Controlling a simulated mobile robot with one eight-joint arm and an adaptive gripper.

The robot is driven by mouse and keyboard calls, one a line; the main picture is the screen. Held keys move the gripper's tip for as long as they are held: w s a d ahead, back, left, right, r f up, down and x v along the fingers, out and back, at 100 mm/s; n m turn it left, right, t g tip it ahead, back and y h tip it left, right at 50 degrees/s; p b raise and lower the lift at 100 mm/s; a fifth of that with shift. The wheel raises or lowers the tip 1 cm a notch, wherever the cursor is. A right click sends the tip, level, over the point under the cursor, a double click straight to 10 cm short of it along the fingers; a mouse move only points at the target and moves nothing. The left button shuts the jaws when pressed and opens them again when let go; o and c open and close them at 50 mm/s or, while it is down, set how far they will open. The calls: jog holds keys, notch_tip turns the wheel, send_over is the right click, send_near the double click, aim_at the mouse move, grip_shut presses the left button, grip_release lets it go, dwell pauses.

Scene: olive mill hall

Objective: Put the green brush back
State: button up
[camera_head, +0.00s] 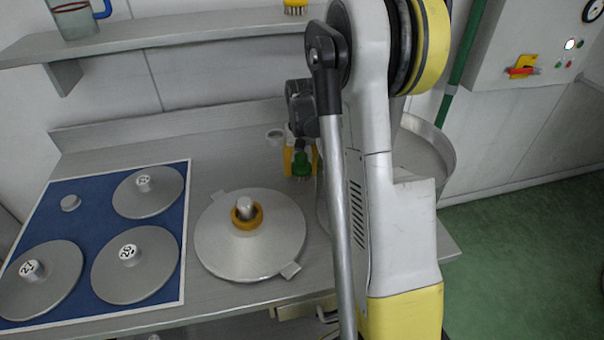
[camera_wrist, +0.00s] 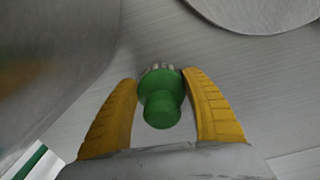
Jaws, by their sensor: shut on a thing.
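The green brush (camera_wrist: 160,100) is held between the two yellow fingers of my gripper (camera_wrist: 162,95) in the wrist view, with pale bristles just visible beyond its green body. In the head view the green brush (camera_head: 301,164) shows low over the steel counter, and my gripper (camera_head: 301,158) is around it, partly hidden behind my arm. I cannot tell whether the bristles touch the counter. A yellow brush (camera_head: 295,6) stands on the wall shelf at the top.
A steel counter (camera_head: 225,180) carries a round lid with an orange ring (camera_head: 270,255) and a blue mat (camera_head: 75,212) with several lids. A steel bowl (camera_head: 440,150) stands right of my arm. A jug (camera_head: 75,22) is on the shelf (camera_head: 180,32).

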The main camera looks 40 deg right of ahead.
jog(key=shift+f, duration=0.2)
jog(key=o, duration=1)
jog(key=shift+r, duration=0.1)
